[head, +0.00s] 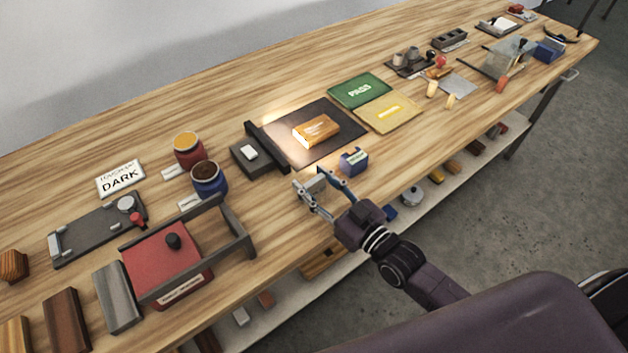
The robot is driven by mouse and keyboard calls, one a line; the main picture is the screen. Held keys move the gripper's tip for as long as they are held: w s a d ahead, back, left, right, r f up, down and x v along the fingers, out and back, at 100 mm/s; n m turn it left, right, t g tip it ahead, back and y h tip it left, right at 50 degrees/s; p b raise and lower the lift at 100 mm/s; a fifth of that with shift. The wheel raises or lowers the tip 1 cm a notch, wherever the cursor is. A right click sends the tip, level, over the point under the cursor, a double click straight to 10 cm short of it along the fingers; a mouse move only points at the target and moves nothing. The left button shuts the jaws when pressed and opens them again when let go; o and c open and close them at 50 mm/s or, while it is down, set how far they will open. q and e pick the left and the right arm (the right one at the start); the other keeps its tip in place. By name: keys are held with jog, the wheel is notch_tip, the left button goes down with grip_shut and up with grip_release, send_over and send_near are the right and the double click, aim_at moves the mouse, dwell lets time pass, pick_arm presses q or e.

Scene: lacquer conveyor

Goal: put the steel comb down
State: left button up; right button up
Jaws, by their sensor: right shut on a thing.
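My right gripper (316,180) is over the front edge of the bench, with its two blue-grey fingers pointing away from me. It is shut on a small, flat grey piece, which looks like the steel comb (314,187). The fingers hide part of it, and I cannot make out its teeth. I cannot tell whether it touches the bench top. My left gripper is not in view.
A small blue labelled box (353,161) stands just right of my right gripper. Behind it a wooden block (316,130) lies on a dark mat (290,153). Green (358,91) and yellow (390,112) mats lie to the right. A red box (168,262) in a grey frame is left. Some wood between is bare.

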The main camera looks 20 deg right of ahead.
jog(key=o, duration=1.2)
jog(key=shift+o, duration=0.2)
jog(key=shift+f, duration=0.1)
